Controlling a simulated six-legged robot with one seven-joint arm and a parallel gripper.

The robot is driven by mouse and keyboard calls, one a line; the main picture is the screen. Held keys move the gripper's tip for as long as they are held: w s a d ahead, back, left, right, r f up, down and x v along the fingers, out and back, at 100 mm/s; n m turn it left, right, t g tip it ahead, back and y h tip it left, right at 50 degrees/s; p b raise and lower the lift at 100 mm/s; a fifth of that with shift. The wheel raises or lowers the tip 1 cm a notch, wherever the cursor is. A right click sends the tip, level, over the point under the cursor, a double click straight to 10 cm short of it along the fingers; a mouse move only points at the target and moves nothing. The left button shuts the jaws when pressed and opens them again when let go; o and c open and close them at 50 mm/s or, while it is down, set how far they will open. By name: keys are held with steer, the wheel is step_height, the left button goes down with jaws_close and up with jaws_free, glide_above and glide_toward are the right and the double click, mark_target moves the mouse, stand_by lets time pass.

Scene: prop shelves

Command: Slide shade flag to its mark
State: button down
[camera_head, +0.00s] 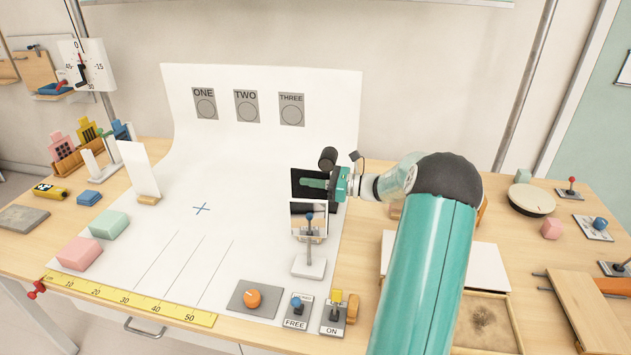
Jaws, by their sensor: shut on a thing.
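The shade flag appears to be the black upright panel (299,175) at the right side of the white paper sheet. My gripper (325,184) reaches in from the right and is shut on the panel, its green finger lying across the dark face. The panel's lower part and base are hidden behind a small framed mirror-like plate (302,222). A blue cross (201,209) is drawn on the paper, well left of the panel. Three thin lines (170,262) run across the paper nearer the front. I cannot tell which drawing is the flag's mark.
A white upright card (139,170) stands left. Pink (79,253) and mint (109,224) blocks sit front left. A yellow ruler (130,300) and switches (297,308) line the front. The paper around the cross is clear.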

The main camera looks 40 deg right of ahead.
steer(key=x, duration=2.3)
steer(key=shift+w+a, duration=0.2)
steer(key=shift+w, duration=0.05)
stand_by(2.9)
steer(key=shift+r, duration=0.1)
steer(key=shift+f, duration=0.2)
stand_by(0.3)
steer(key=c, duration=1.5)
jaws_free()
steer(key=v, duration=1.3)
steer(key=shift+s+d, duration=0.2)
steer(key=shift+s, duration=0.15)
